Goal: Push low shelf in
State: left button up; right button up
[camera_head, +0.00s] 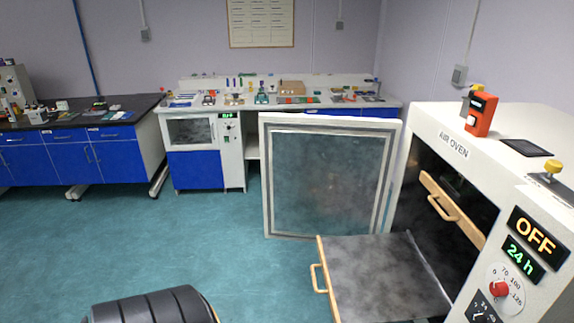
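The air oven (449,145) stands at the right with its windowed door (325,180) swung wide open. The low shelf (385,275), a grey mottled plate with a wooden front edge, sticks far out of the oven. Its wooden handle (317,279) is at the left end. Nothing lies on the part of it that shows. A higher shelf (462,217) with a wooden front and handle sits inside the oven opening. Neither gripper shows. A dark ribbed part at the bottom left looks like one of my arm links, apart from the shelf.
The oven panel (538,235) reads OFF and 24 h, with a red knob. The open door stands behind the low shelf. Teal floor (215,240) is clear left of the shelf. Benches with blue cabinets (117,162) and small items line the back wall.

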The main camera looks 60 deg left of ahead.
aim_at(372, 274)
jog(key=u, duration=1.45)
